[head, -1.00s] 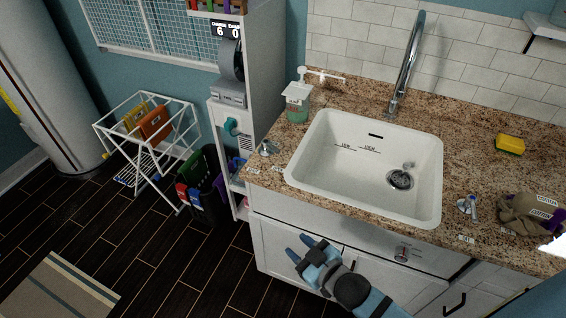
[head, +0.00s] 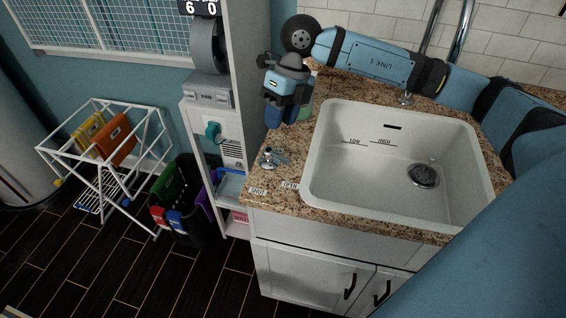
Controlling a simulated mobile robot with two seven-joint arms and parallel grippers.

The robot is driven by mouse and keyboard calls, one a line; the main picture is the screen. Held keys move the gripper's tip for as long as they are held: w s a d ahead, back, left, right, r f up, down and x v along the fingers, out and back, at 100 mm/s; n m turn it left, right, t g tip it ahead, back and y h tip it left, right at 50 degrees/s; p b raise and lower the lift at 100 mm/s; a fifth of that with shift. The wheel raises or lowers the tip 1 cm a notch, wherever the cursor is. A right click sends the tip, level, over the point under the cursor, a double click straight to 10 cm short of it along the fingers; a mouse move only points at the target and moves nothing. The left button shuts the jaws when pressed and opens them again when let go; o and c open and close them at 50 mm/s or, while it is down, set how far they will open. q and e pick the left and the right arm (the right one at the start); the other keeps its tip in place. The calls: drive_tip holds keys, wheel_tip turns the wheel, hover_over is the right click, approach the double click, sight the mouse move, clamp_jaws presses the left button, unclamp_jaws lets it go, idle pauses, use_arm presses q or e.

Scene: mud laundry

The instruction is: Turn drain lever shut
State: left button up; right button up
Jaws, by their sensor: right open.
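The drain lever (head: 268,157) is a small metal lever on the granite counter, left of the sink. Its handle appears to stick out to the right, toward the sink. A SHUT label (head: 258,191) and an OPEN label (head: 290,185) lie on the counter in front of it, SHUT at left and OPEN at right. My right gripper (head: 282,122) hangs with its fingers down, behind and above the lever and apart from it. It is open and holds nothing. It partly hides the green soap bottle (head: 306,107). My left gripper is not in view.
The white sink (head: 370,185) is empty, with a drain and LOW and HIGH marks. The faucet (head: 456,45) is partly behind my arm. A tall white shelf unit (head: 255,60) stands close left of the lever. The front left counter is clear apart from labels.

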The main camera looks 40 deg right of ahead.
drive_tip(key=shift+m+h, duration=0.3)
drive_tip(key=shift+h, duration=0.5)
drive_tip(key=f, duration=1.2)
drive_tip(key=shift+w+d+f, duration=0.3)
drive_tip(key=shift+f, duration=0.05)
clamp_jaws()
